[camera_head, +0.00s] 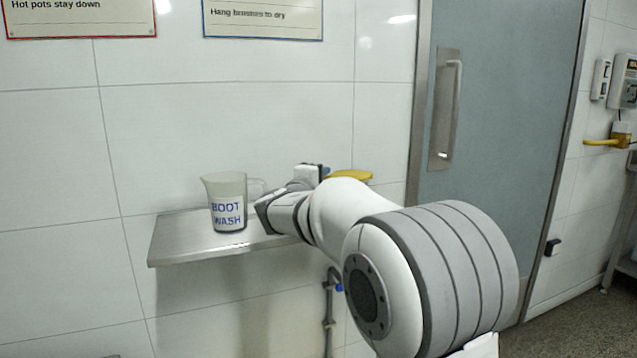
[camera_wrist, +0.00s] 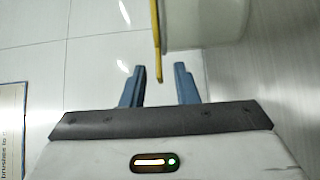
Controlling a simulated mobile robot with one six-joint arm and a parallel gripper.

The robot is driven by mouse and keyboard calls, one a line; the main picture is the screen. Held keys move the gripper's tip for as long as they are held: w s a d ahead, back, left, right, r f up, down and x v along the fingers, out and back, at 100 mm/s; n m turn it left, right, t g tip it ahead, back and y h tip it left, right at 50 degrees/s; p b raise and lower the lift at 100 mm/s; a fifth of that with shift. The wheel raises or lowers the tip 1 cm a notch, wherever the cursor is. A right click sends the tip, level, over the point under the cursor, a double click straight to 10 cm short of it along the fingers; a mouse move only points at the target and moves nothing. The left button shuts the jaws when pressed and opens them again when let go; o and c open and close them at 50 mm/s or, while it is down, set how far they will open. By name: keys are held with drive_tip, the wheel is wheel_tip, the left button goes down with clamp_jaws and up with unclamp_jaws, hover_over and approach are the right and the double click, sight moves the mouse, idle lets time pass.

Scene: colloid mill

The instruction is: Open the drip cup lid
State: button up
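The drip cup (camera_wrist: 205,22) is a pale, cloudy container at the top of the wrist view, partly cut off by the frame. Its yellow lid (camera_wrist: 155,22) shows edge-on along the cup's left side and appears closed. A thin yellow lip runs past the cup's rim toward my gripper. In the head view the yellow lid (camera_head: 352,175) shows behind my arm, and the cup's body is hidden. My gripper (camera_wrist: 159,67) is open, with its two blue fingers on either side of the lip's end and visible gaps to both. In the head view my gripper is mostly hidden.
A metal shelf (camera_head: 185,242) holds a clear jug (camera_head: 228,203) marked BOOT WASH, close to the left of my wrist. A pipe (camera_head: 329,310) runs down the tiled wall below. A grey door (camera_head: 505,130) stands to the right. Two signs hang above.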

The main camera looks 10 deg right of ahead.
drive_tip(key=shift+w+d, duration=0.25)
drive_tip(key=shift+w, duration=0.1)
drive_tip(key=shift+c, duration=0.5)
clamp_jaws()
